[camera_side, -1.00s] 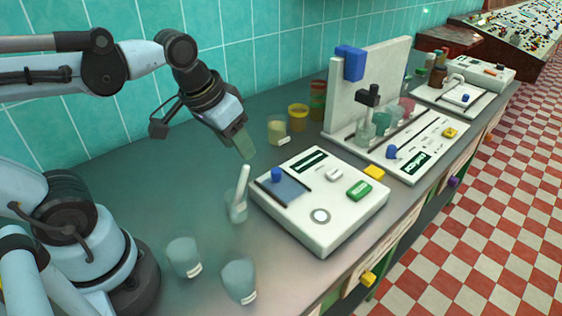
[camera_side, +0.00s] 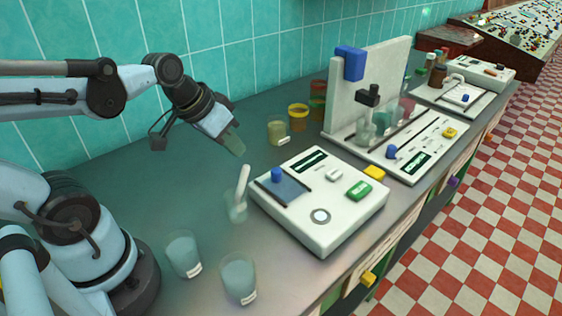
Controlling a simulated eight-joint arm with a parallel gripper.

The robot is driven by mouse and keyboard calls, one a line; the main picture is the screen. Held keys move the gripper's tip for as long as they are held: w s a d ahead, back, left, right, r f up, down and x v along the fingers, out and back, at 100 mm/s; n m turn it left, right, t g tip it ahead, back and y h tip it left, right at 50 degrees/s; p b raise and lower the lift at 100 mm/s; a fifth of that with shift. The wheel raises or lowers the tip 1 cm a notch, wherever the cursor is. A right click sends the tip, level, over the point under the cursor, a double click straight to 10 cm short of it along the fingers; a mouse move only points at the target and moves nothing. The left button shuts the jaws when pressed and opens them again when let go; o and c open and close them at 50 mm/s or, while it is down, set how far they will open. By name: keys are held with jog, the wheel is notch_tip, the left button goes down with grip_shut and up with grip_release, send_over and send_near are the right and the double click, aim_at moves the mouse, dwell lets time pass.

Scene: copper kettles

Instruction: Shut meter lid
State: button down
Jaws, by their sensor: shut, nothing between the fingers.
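The meter is a white box (camera_side: 330,228) on the bench, with a dark display, a white button, a green button and a round dial on its top. Its lid looks to be the blue-grey panel (camera_side: 287,189) between dark rails at the left of the top, with a blue knob (camera_side: 276,175) standing on it. I cannot tell from this view how far the lid covers the opening. My gripper (camera_side: 236,147) is shut and empty, pointing down to the right. It hangs above and to the left of the meter, apart from the lid and knob.
A beaker with a white stick (camera_side: 236,208) stands just left of the meter. Two more beakers (camera_side: 184,255) (camera_side: 239,280) stand at the front. Small jars (camera_side: 298,117) stand behind the meter. Another white device (camera_side: 416,145) with an upright panel is to the right.

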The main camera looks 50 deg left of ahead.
aim_at(275, 173)
jog(key=a+h, duration=0.4)
jog(key=a, duration=0.3)
jog(key=x, duration=0.9)
jog(key=shift+w+d+f, duration=0.1)
jog(key=shift+w+d, duration=0.05)
jog(key=shift+w, duration=0.45)
jog(key=shift+w+d, duration=0.1)
jog(key=shift+d, duration=1.15)
jog(key=shift+w+d, duration=0.15)
jog(key=shift+d, duration=0.5)
jog(key=shift+d, duration=1.75)
